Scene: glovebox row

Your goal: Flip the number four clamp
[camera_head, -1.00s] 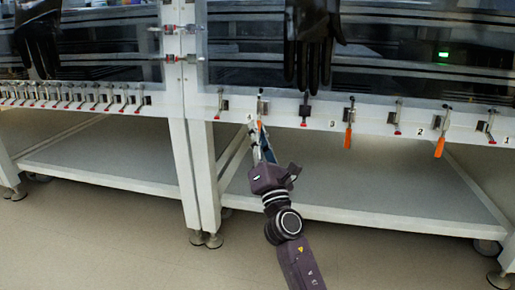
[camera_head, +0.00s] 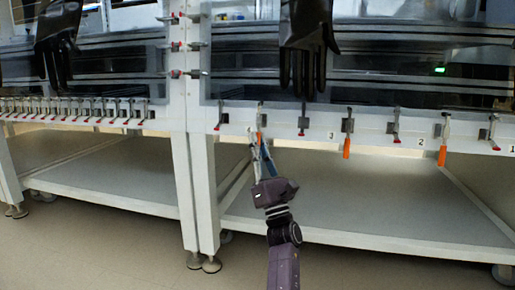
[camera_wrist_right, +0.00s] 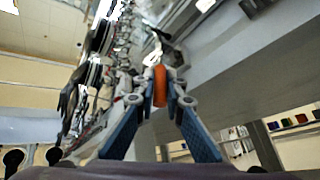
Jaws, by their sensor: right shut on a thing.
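The number four clamp (camera_head: 260,118) is on the white front rail, the leftmost of the orange-handled clamps. Its orange handle hangs downward and shows only in small part in the head view. My right gripper (camera_head: 259,146) reaches up to it from below and is shut on the handle. In the right wrist view the orange handle (camera_wrist_right: 160,84) sits between the fingertips of my right gripper (camera_wrist_right: 160,101). The label beside this clamp is too small and covered to read clearly. My left gripper is not in view.
The number three clamp (camera_head: 347,134) and the number two clamp (camera_head: 443,140) hang to the right with orange handles. Red-tipped clamps (camera_head: 303,122) stand between them. A black glove (camera_head: 308,45) hangs above the rail. A grey lower shelf (camera_head: 340,200) lies below, with free room between.

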